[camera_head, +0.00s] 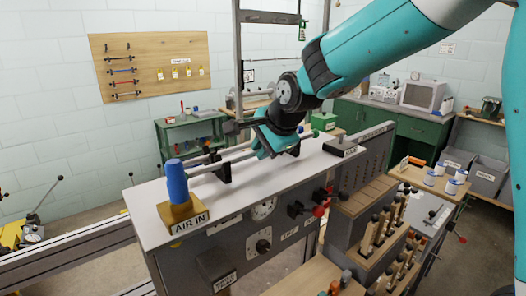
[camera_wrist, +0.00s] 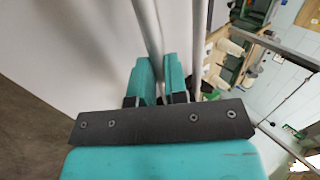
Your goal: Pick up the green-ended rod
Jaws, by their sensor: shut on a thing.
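My gripper (camera_head: 270,142) reaches down over the white top of the grey cabinet, at a pair of thin grey rods. In the wrist view my gripper (camera_wrist: 161,72) has its teal fingers closed on a grey rod (camera_wrist: 147,28) that runs between them. A second grey rod (camera_wrist: 197,40) runs alongside, just right of the fingers. In the head view the rods (camera_head: 207,167) lie low over the cabinet top at black holders (camera_head: 217,166).
A blue cylinder on a brass block (camera_head: 178,190) stands at the cabinet's front left corner. The white cabinet top (camera_head: 250,180) is clear in front of the rods. A black block (camera_head: 343,147) sits to the right. A grey metal frame (camera_head: 240,60) rises behind.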

